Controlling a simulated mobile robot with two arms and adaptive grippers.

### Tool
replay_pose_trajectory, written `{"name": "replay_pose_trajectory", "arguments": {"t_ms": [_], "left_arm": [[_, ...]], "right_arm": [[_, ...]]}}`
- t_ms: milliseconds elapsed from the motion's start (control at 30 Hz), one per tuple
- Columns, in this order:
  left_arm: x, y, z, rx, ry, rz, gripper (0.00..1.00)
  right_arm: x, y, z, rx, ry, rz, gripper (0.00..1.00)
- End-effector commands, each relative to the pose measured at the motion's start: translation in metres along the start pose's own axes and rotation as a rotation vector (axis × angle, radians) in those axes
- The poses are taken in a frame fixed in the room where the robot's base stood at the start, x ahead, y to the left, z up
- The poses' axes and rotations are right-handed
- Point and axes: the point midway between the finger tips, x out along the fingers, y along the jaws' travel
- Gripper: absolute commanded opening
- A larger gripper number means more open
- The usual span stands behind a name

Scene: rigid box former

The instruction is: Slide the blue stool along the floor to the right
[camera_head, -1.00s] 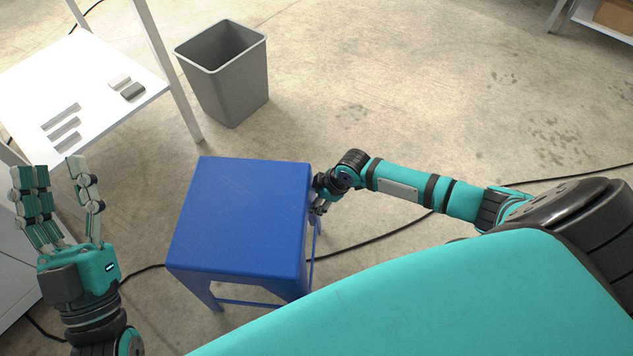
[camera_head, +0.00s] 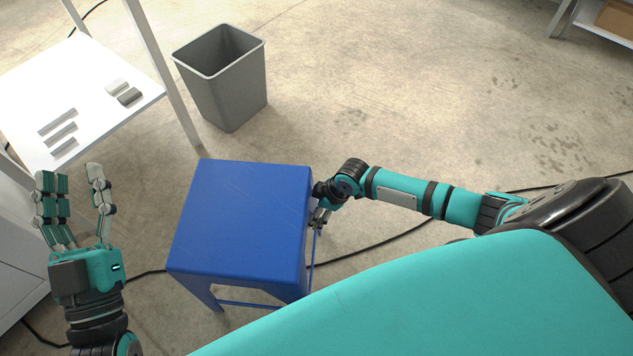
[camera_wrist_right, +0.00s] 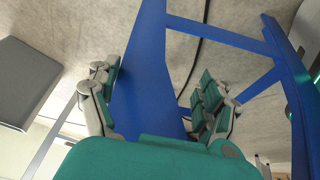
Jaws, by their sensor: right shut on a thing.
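The blue stool (camera_head: 245,215) stands upright on the concrete floor in the middle of the head view. My right gripper (camera_head: 318,208) is at the stool's right side, just under the seat's edge. In the right wrist view the stool (camera_wrist_right: 150,85) runs between the fingers of my right gripper (camera_wrist_right: 160,100), which is shut on it. The far finger contact is partly hidden in the head view. My left gripper (camera_head: 72,205) is empty at the left, fingers spread apart and pointing up the picture, clear of the stool.
A grey bin (camera_head: 225,85) stands behind the stool. A white table (camera_head: 90,95) with small grey blocks (camera_head: 128,95) is at the upper left. A black cable (camera_head: 375,243) lies on the floor around the stool.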

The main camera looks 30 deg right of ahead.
Motion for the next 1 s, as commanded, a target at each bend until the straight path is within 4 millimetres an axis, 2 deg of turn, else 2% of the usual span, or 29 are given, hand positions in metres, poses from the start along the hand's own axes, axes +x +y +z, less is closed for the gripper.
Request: {"name": "replay_pose_trajectory", "arguments": {"t_ms": [33,100,567,767,1000], "left_arm": [[0.000,0.000,0.001,0.000,0.000,0.000,0.40],[0.000,0.000,0.000,0.000,0.000,0.000,0.40],[0.000,0.000,-0.001,0.000,0.000,0.000,0.40],[0.000,0.000,-0.001,0.000,0.000,0.000,0.40],[0.000,0.000,-0.001,0.000,0.001,0.000,0.40]], "right_arm": [[0.004,-0.009,0.006,0.002,-0.014,-0.020,0.73],[0.004,-0.009,0.006,0.001,-0.014,-0.019,0.78],[-0.001,-0.005,0.003,-0.004,-0.007,-0.010,0.78],[-0.026,-0.003,0.003,-0.006,-0.007,-0.007,0.78],[-0.079,-0.002,0.004,-0.004,-0.009,-0.005,0.78]]}}
